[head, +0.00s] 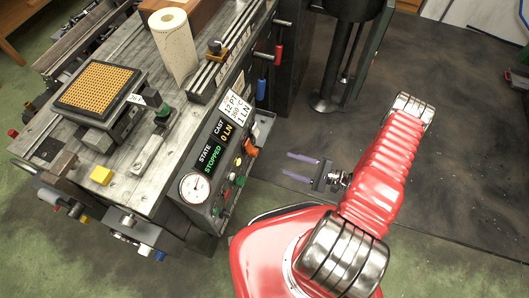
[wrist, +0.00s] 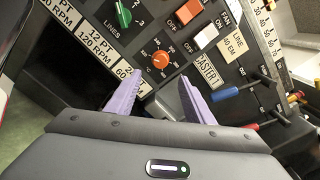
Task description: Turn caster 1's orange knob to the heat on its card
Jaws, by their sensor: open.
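The orange knob (wrist: 161,59) is on the caster's dark panel in the wrist view, with small white scale marks around it. Its exact pointer position is too small to read. My gripper (wrist: 160,78) is open and empty, with its two lilac fingers pointing toward the knob and apart from it. In the head view my gripper (head: 286,163) hangs to the right of the control panel, clear of it. A white card (head: 235,107) above the panel appears to read 12 PT, 360 C, 1 LN. A display (head: 214,146) shows STOPPED and 0 LN.
Levers with a blue handle (wrist: 225,93) and a red handle stick out at right. A gauge (head: 194,187) is on the panel's near end.

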